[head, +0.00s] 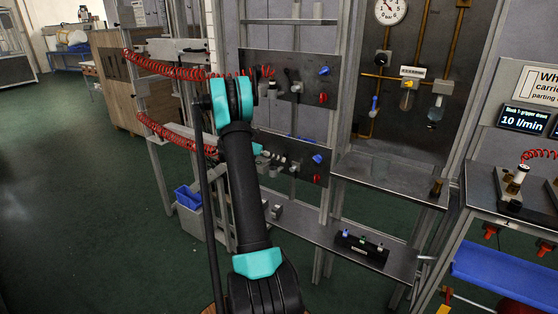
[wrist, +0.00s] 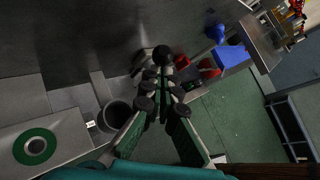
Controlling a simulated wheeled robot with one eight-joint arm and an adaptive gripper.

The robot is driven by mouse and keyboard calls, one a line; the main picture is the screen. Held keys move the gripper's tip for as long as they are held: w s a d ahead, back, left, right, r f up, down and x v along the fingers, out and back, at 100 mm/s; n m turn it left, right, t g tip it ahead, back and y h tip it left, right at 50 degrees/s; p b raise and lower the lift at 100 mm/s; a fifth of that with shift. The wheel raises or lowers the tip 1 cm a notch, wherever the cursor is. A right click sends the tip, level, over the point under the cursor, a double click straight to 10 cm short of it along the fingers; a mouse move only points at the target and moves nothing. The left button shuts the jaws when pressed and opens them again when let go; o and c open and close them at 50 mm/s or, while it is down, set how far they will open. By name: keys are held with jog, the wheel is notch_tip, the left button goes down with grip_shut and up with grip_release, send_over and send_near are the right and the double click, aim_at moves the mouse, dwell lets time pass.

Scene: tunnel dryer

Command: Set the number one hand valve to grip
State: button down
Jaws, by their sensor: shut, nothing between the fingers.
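The upper dark valve panel (head: 308,70) carries a black lever (head: 289,79), a blue knob (head: 324,71) and a red knob (head: 323,98). The lower panel (head: 290,147) has a blue knob (head: 317,158) and a red knob (head: 316,179). I cannot read which is number one. My gripper (head: 278,163) is at the left part of the lower panel, which it partly hides. In the wrist view my gripper (wrist: 165,78) is shut and empty, its tips close to a black ball knob (wrist: 162,52); contact cannot be told. The ball's lever position is unclear.
Red coiled hoses (head: 165,68) run left from the panels. A metal shelf (head: 335,238) below holds a small black block (head: 361,248) with several fittings. A pressure gauge (head: 390,10) is at upper right. Green floor (head: 90,220) lies clear at left.

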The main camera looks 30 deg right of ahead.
jog(key=shift+s+d+r+t, duration=0.1)
jog(key=shift+s+r+t, duration=0.1)
jog(key=shift+t, duration=0.1)
jog(key=s+m+t+y, duration=0.1)
jog(key=t, duration=0.1)
jog(key=s+d+r+m+t+y, duration=0.1)
jog(key=s+t, duration=0.1)
jog(key=s+d+m+t+y, duration=0.1)
jog(key=t, duration=0.1)
jog(key=shift+s+r+y, duration=0.3)
jog(key=shift+r+y, duration=0.05)
jog(key=shift+y, duration=0.05)
dwell(0.4)
jog(key=shift+r, duration=0.75)
jog(key=shift+a, duration=0.15)
